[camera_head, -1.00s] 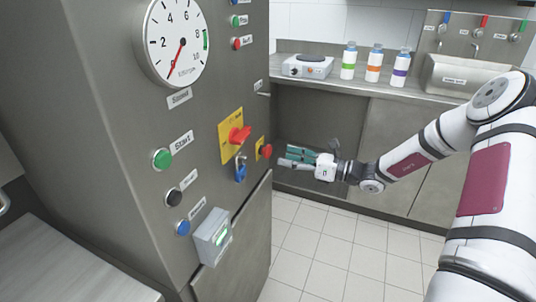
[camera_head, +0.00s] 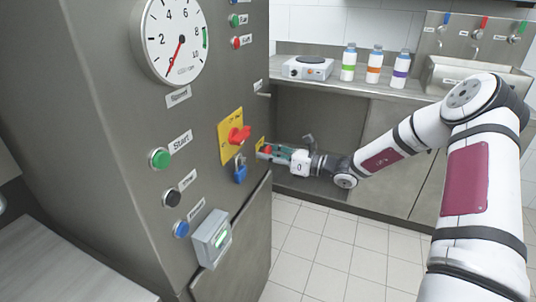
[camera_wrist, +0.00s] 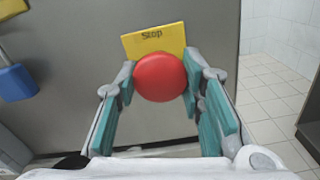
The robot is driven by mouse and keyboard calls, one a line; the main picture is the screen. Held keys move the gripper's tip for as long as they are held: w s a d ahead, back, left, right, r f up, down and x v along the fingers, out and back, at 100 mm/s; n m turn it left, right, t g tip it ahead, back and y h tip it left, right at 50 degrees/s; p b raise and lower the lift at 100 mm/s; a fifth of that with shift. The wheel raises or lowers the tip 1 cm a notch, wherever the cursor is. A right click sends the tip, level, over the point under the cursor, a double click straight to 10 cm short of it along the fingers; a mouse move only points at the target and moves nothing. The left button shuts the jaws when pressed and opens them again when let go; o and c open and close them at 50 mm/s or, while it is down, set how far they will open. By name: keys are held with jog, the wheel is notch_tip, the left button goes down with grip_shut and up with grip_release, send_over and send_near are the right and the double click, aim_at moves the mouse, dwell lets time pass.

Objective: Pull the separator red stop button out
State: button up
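The red stop button (camera_wrist: 161,77) is a round red mushroom head in front of a yellow plate marked "Stop" (camera_wrist: 152,40). In the head view the button (camera_head: 267,149) shows near the right edge of the cabinet front, partly hidden by my gripper (camera_head: 268,153). In the wrist view my gripper (camera_wrist: 160,88) has its teal-padded fingers apart, one on each side of the button head. The fingertips are beside the head; I cannot tell whether they touch it.
A red rotary switch (camera_head: 239,135) on a yellow plate and a blue padlock (camera_head: 240,172) are just left of the button. A grey box (camera_head: 210,238) sticks out lower on the cabinet (camera_head: 120,170). A counter with bottles (camera_head: 374,60) stands behind. The tiled floor is clear.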

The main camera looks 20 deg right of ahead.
grip_shut()
jog(key=shift+s+d+f+p, duration=0.1)
jog(key=shift+s+d+p, duration=0.3)
jog(key=shift+p, duration=0.25)
jog(key=o, duration=1)
grip_release()
jog(key=shift+c, duration=0.2)
jog(key=v, duration=1.2)
